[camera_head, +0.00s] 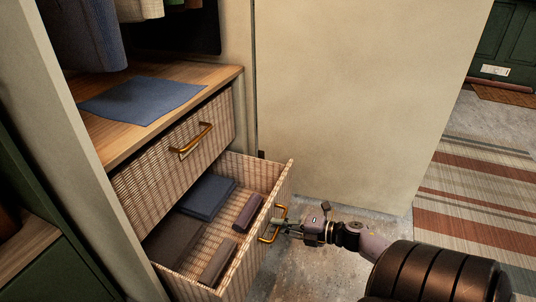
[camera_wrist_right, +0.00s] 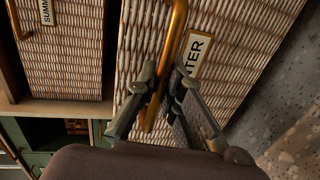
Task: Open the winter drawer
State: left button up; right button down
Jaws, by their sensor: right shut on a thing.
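The winter drawer (camera_head: 284,186) is the lower woven drawer and stands pulled well out of the cabinet. Its label (camera_wrist_right: 197,55) is partly cut off, with "NTER" readable in the right wrist view. My right gripper (camera_head: 281,227) is shut on the drawer's brass handle (camera_head: 266,239). In the right wrist view the gripper's fingers (camera_wrist_right: 166,82) close around the bar of the handle (camera_wrist_right: 176,38). Inside the drawer lie a folded blue cloth (camera_head: 207,197), a dark folded cloth (camera_head: 174,240) and two rolled items (camera_head: 248,213). My left gripper is not in view.
The upper woven drawer (camera_head: 150,172) is closed; a label starting "SUMM" (camera_wrist_right: 46,12) shows in the wrist view. A blue cloth (camera_head: 143,98) lies on the wooden shelf above, under hanging clothes (camera_head: 85,32). Pale panel (camera_head: 345,100) stands right; bare floor (camera_head: 320,275) lies before the drawer.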

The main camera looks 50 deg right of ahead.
jog(key=shift+s, duration=0.3)
jog(key=c, duration=1.7)
grip_release()
jog(key=shift+d, duration=0.1)
jog(key=v, duration=1.2)
